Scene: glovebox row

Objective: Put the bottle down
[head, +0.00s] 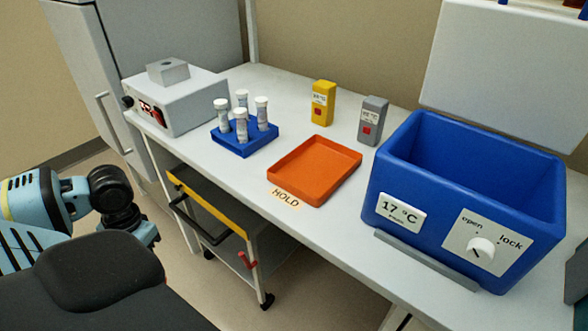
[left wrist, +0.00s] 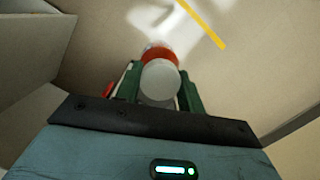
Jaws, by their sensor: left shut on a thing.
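My left gripper (left wrist: 159,88) is shut on a bottle (left wrist: 160,80), seen in the left wrist view. The bottle has a round pale grey-white end facing the camera and an orange-red part beyond it. The dark green fingers are on either side of it. In the head view my left arm is at the lower left, in front of the bench (head: 240,85) and apart from it; the bottle does not show there. My right gripper is not in view.
An orange tray (head: 315,147) lies mid-bench behind a HOLD label (head: 286,197). A blue rack (head: 228,147) holds several capped tubes. A blue bath (head: 398,175), yellow box (head: 323,104), grey box (head: 373,118) and white device (head: 187,105) also stand there. A cart (head: 222,215) is below.

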